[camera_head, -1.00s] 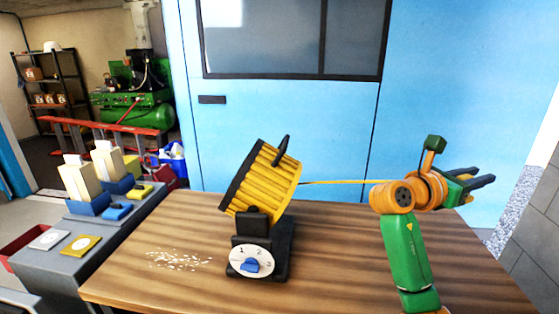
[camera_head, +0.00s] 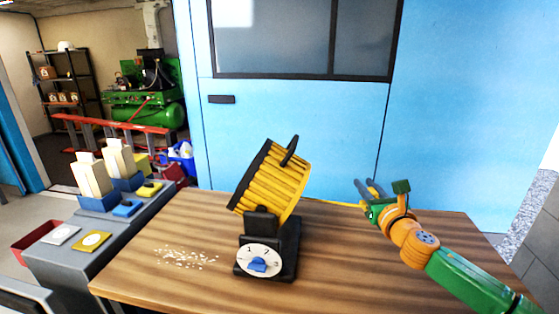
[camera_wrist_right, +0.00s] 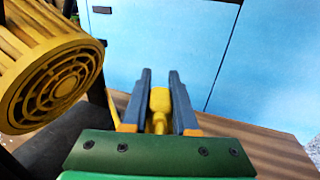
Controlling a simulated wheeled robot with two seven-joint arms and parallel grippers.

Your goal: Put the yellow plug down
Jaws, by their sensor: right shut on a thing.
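My right gripper (camera_head: 369,190) is over the back right of the wooden table, its fingers pointing away toward the blue wall. It is shut on the yellow plug (camera_wrist_right: 160,99), which shows between the two dark fingers in the right wrist view. A yellow cable (camera_head: 335,203) runs from behind the yellow drum-shaped machine (camera_head: 272,182) to the gripper. The machine stands tilted on a black base with a numbered dial (camera_head: 260,260), to the left of the gripper; its round grille (camera_wrist_right: 55,85) shows in the wrist view. My left gripper is out of view.
White crumbs lie on the wooden table (camera_head: 350,270) left of the machine. A grey bench (camera_head: 75,265) at the left holds yellow and blue blocks and small plates. The table right of the machine is clear apart from my right arm.

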